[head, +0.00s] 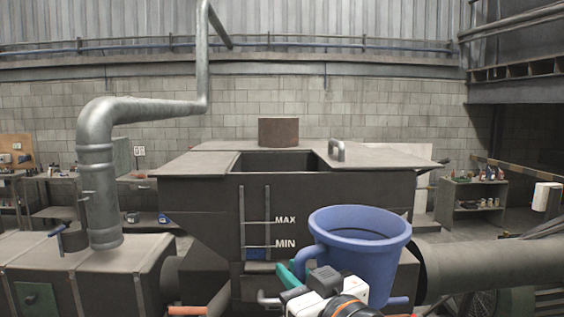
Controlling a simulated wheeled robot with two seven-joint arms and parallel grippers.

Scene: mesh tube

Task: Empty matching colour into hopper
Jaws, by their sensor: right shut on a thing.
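A blue bucket (385,262) with a wide round rim and a side handle is in front of the hopper, right of its middle, and looks upright. My right gripper (302,284) is at the bucket's handle side and is shut on it; the exact grip is partly hidden. The bucket's contents cannot be made out. The dark grey hopper (214,208) stands behind, with a rectangular opening (279,164) in its top. Its front has a sight gauge marked MAX and MIN, with blue low down (257,254). My left gripper is not in view.
A lid with a metal handle (338,151) lies right of the opening, and a brown cylinder (279,132) stands behind it. A large metal duct (97,165) rises at the left. A thick pipe (490,264) runs out at the right. Shelves (473,205) stand farther back.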

